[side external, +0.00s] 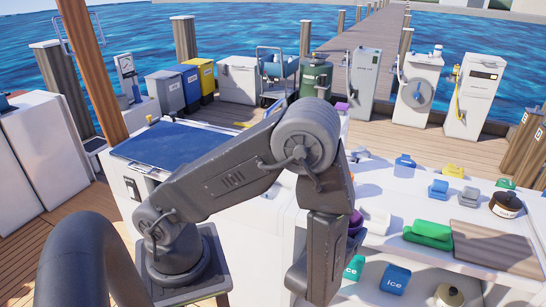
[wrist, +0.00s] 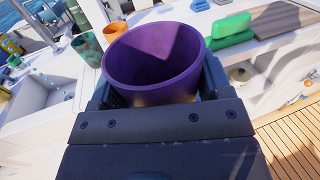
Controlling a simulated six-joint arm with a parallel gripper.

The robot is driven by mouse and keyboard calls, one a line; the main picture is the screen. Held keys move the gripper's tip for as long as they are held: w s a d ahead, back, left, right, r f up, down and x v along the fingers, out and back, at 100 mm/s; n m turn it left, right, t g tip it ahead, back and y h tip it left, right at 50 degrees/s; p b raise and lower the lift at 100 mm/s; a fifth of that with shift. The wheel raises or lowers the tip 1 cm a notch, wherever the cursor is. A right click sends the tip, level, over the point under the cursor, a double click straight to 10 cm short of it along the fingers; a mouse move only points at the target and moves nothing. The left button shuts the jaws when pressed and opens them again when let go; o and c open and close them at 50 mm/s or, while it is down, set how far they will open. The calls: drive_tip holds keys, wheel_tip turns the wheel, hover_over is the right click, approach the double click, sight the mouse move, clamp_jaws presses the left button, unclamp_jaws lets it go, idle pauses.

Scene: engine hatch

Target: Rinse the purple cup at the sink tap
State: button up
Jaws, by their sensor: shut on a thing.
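The purple cup (wrist: 152,62) is held in my gripper (wrist: 155,92), filling the middle of the wrist view. Its open mouth shows, tilted toward the camera, and the inside looks empty. In the side view only a sliver of the purple cup (side external: 355,222) shows behind my arm, and the gripper's fingertips are hidden there. The sink basin (wrist: 45,98) is in the counter at the left of the wrist view, apart from the cup. The tap cannot be made out clearly.
A patterned green cup (wrist: 88,48) and an orange cup (wrist: 115,29) stand beyond the purple cup.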

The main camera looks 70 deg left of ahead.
drive_tip(key=s+d+r, duration=0.3)
drive_tip(key=r, duration=0.1)
drive_tip(key=shift+s+d, duration=0.15)
drive_tip(key=shift+d, duration=0.25)
idle(0.4)
idle(0.7)
drive_tip(key=w+a+r+m+t+h, duration=0.1)
drive_tip(key=w+a+r+h, duration=0.15)
drive_tip(key=w+a, duration=0.25)
drive_tip(key=w+a+r+m+h, duration=0.1)
drive_tip(key=w+a+r, duration=0.2)
drive_tip(key=w+a, duration=0.2)
drive_tip(key=s+a+f+n+g+y, duration=0.35)
drive_tip(key=a+n+g+y, duration=0.2)
drive_tip(key=a, duration=0.45)
drive_tip(key=s+a+f+n+g+y, duration=0.35)
drive_tip(key=a+y, duration=0.25)
drive_tip(key=a, duration=0.5)
drive_tip(key=s+a+f+n+g, duration=0.4)
drive_tip(key=s+a+n+g, duration=0.5)
drive_tip(key=s+g, duration=0.5)
drive_tip(key=w+a+f, duration=0.3)
drive_tip(key=w+a, duration=0.6)
drive_tip(key=a, duration=0.1)
drive_tip(key=shift+a, duration=0.25)
